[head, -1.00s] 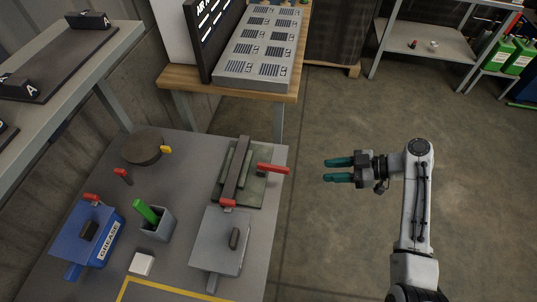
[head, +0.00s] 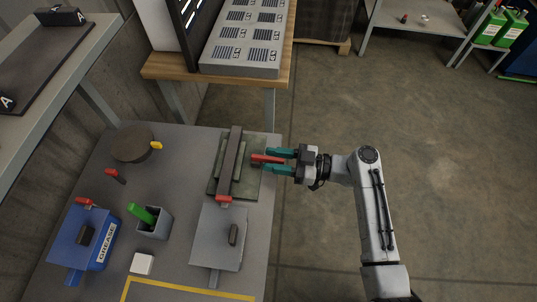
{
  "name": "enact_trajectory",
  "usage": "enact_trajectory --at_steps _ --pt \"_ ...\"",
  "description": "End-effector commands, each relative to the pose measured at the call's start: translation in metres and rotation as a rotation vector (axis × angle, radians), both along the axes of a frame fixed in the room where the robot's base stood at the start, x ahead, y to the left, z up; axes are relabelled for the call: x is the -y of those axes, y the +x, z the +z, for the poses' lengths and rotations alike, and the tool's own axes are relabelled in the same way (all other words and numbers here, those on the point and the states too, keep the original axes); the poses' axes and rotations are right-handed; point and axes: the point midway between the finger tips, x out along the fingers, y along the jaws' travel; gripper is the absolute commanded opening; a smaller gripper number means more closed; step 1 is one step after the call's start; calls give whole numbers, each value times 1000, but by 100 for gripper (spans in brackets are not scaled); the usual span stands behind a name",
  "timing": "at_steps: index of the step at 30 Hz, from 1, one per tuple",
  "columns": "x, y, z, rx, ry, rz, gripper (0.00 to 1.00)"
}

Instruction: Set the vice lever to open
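The vice (head: 257,183) is a dark green plate with a long dark bar across it, at the right edge of the grey table. Its red lever (head: 261,159) sticks out to the right from the bar. My gripper (head: 271,161) has come in from the right, with its teal fingers apart, one above and one below the lever's outer end in the picture. Small gaps seem to show between fingers and lever; contact cannot be told clearly.
On the grey table (head: 185,275) stand a grey box (head: 208,250) with a red tab, a blue grease box (head: 70,240), a grey cup (head: 157,224) with a green handle, a white block (head: 142,263) and a round dark disc (head: 131,143). Open floor lies to the right.

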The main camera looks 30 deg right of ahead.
Motion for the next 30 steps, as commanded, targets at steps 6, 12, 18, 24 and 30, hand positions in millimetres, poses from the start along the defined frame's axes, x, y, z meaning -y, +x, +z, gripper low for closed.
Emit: enact_trajectory --at_steps 6,12,18,24,30 --pt "-12 11 0 0 -1 -1 38" --pt "-14 12 0 0 -1 -1 38" --pt "-14 12 0 0 -1 -1 29" --pt "-14 12 0 0 -1 -1 10" --pt "-14 11 0 0 -1 -1 0"
